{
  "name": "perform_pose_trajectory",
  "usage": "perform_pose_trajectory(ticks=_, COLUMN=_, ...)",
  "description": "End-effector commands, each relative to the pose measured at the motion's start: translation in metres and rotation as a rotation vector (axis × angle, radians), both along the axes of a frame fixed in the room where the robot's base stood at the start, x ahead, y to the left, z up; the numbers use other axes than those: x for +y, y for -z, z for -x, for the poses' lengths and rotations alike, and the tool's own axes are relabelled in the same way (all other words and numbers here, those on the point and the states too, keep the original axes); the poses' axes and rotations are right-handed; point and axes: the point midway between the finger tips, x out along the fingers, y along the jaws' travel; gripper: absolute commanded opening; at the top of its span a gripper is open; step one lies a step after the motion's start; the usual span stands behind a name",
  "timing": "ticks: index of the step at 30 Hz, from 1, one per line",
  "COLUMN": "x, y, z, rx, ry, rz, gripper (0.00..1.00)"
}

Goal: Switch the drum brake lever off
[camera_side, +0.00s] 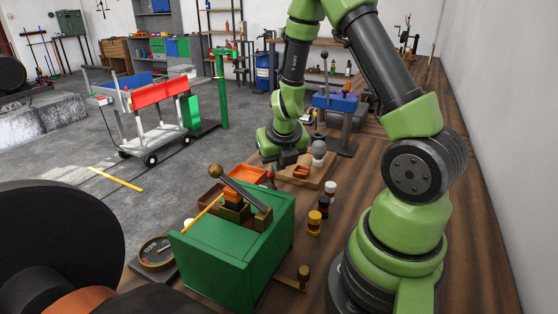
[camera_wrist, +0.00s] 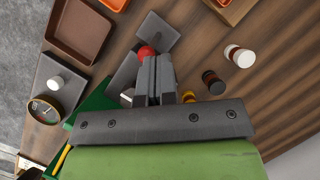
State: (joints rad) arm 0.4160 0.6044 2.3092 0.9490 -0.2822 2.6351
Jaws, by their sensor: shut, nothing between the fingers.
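A lever with a brass ball knob (camera_side: 216,172) slopes across the top of a green box (camera_side: 240,245) on the bench. Its bar runs down right to a dark bracket (camera_side: 263,217). I cannot tell for sure whether this is the drum brake lever. My gripper (camera_side: 272,163) is behind the box, apart from that knob, pointing down. In the wrist view my gripper (camera_wrist: 155,62) has its fingers together and empty. A red ball (camera_wrist: 146,52) shows right by the fingertips, beside a grey plate (camera_wrist: 156,32). Contact with it is unclear. The box is mostly hidden there.
A brown tray (camera_wrist: 78,30) and an orange tray (camera_side: 246,174) lie near the gripper. A grey ball (camera_side: 319,146) stands on a wooden board. Small jars (camera_side: 314,222) line the box's right side. A dial gauge (camera_side: 156,252) sits left of it. A black drum (camera_side: 60,240) fills the left foreground.

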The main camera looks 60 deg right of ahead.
Motion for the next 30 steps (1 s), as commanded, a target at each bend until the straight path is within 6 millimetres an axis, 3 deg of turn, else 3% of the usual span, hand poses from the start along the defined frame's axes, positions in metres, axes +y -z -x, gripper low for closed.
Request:
perform_pose_trajectory(ticks=5, x=0.001, y=-0.004, z=0.001, rx=0.0, ry=0.001, rz=0.0, gripper=0.0)
perform_pose_trajectory(ticks=30, x=0.022, y=-0.065, z=0.018, rx=-0.004, ry=0.002, rz=0.003, gripper=0.0)
